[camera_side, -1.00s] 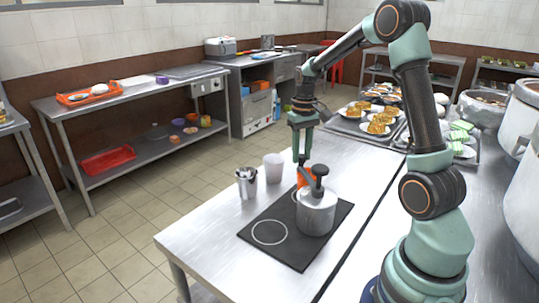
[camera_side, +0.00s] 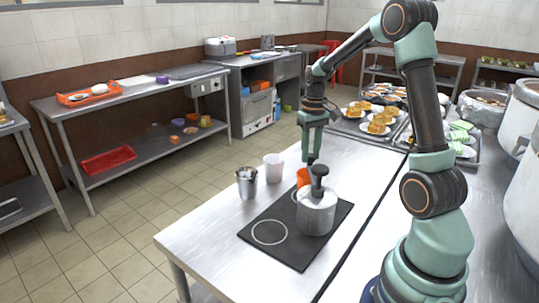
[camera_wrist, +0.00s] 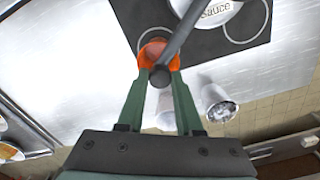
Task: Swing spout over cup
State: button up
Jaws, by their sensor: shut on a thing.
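The grey sauce pot (camera_side: 316,213) stands on a black mat (camera_side: 268,253), with a dark pump head (camera_side: 319,171) on top. Its lettered side shows in the wrist view (camera_wrist: 208,14). The dark spout (camera_wrist: 180,42) runs from the pump toward my gripper (camera_wrist: 161,74), whose fingers are shut on its outer end. In the side view my gripper (camera_side: 311,159) is just behind the pump head. An orange cup (camera_side: 302,178) stands behind the pot, partly hidden. In the wrist view the orange cup (camera_wrist: 150,54) shows beneath the spout's end; exact alignment is unclear.
A white cup (camera_side: 273,167) and a metal container (camera_side: 247,184) stand left of the orange cup. The mat's left part, with a white ring (camera_side: 269,232), is bare. Trays of plated food (camera_side: 365,122) stand at the back right. Large pots line the right edge.

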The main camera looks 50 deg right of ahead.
jog(key=o, duration=0.7)
jog(key=shift+c, duration=0.2)
jog(key=shift+r, duration=3.55)
jog(key=s+a+r+n+t, duration=0.2)
jog(key=s+a, duration=0.1)
jog(key=a, duration=0.8)
jog(key=s+a+r+n+t, duration=0.1)
jog(key=s+a+n+t, duration=0.2)
jog(key=a, duration=0.9)
jog(key=shift+s+r+t, duration=0.3)
jog(key=shift+s+r, duration=0.05)
jog(key=shift+s, duration=0.2)
